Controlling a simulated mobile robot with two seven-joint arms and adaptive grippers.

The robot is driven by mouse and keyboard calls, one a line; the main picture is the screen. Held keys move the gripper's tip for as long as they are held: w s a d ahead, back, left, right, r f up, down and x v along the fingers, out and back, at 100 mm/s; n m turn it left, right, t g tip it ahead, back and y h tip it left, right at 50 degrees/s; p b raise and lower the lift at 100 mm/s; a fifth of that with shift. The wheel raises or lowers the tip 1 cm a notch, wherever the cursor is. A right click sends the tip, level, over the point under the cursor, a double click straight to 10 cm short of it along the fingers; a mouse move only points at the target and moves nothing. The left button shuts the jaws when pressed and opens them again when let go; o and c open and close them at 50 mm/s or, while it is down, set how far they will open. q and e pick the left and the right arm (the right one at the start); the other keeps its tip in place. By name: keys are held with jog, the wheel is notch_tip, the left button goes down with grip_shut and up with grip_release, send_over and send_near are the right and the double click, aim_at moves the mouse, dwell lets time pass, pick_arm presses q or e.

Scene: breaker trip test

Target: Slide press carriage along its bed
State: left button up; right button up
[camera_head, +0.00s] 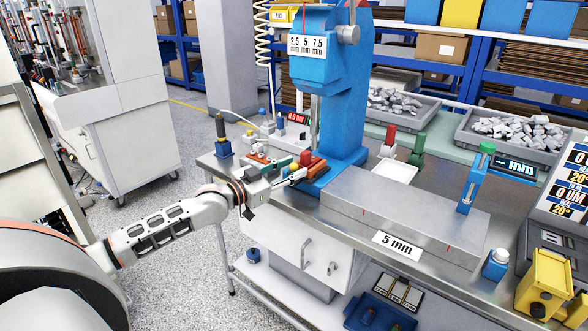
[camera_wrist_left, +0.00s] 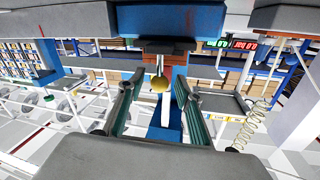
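The blue press (camera_head: 345,85) stands upright at the back of the bench, its head marked 2.5, 5 and 7.5 mm. A grey steel bed (camera_head: 440,212) with a "5 mm" label runs right from its blue foot. I cannot tell which part is the carriage. My left gripper (camera_head: 298,172) is at the left of the press foot, close to a red-orange block (camera_head: 314,168). In the left wrist view its green-padded fingers (camera_wrist_left: 157,112) are apart. A brass knob (camera_wrist_left: 159,84) shows between them; contact is not clear. My right gripper is not in view.
A blue stand with a green knob (camera_head: 472,180) is at the bed's right. Red (camera_head: 388,143) and green (camera_head: 417,150) posts and a white tray (camera_head: 395,170) are behind the bed. A yellow block (camera_head: 545,282) is at front right. The bed top looks clear.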

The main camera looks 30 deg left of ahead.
pick_arm(q)
jog(key=shift+w+d, duration=0.2)
jog(key=shift+w, duration=0.2)
grip_shut()
